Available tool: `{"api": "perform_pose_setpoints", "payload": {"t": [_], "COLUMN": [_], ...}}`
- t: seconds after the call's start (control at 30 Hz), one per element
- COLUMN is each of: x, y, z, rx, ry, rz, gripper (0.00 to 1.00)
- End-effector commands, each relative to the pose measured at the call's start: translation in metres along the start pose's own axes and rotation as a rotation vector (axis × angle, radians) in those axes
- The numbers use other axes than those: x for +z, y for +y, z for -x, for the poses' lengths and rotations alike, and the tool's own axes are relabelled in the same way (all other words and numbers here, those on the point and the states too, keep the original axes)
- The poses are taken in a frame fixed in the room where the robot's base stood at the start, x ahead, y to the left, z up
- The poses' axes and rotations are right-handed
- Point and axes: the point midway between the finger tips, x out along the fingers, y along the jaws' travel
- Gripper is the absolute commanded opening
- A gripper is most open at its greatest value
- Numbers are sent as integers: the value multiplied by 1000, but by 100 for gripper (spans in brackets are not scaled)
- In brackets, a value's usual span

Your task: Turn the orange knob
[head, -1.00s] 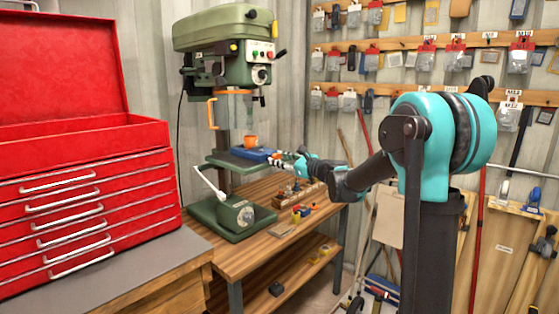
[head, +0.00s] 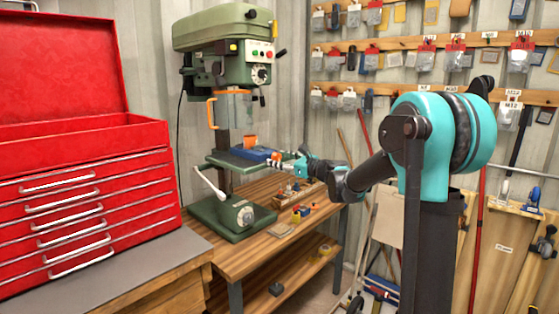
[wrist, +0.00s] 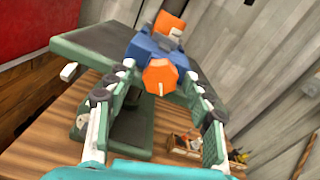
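The orange knob (wrist: 160,76) is a faceted disc with a white mark, on the near end of a blue vise (wrist: 150,48). In the head view the blue vise (head: 258,154) sits on the drill press table. My gripper (wrist: 160,72) is open, with one finger on each side of the knob. A gap shows between the knob and each finger. In the head view my gripper (head: 284,163) is at the right end of the vise and partly covers the knob. An orange block (wrist: 170,24) stands on the vise behind the knob.
The green drill press (head: 228,45) stands over the vise, with its white lever (head: 209,183) at lower left. The wooden bench (head: 262,235) holds small parts and a tray. A red tool chest (head: 85,200) stands at left.

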Motion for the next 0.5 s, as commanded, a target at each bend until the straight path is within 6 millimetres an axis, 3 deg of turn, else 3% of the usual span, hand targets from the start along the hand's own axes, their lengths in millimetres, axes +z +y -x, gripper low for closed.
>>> {"api": "perform_pose_setpoints", "payload": {"t": [0.27, 0.5], "x": [0, 0], "y": [0, -1], "z": [1, 30], "rx": [0, -3], "ry": [-1, 0], "rz": [0, 0], "gripper": [54, 54]}}
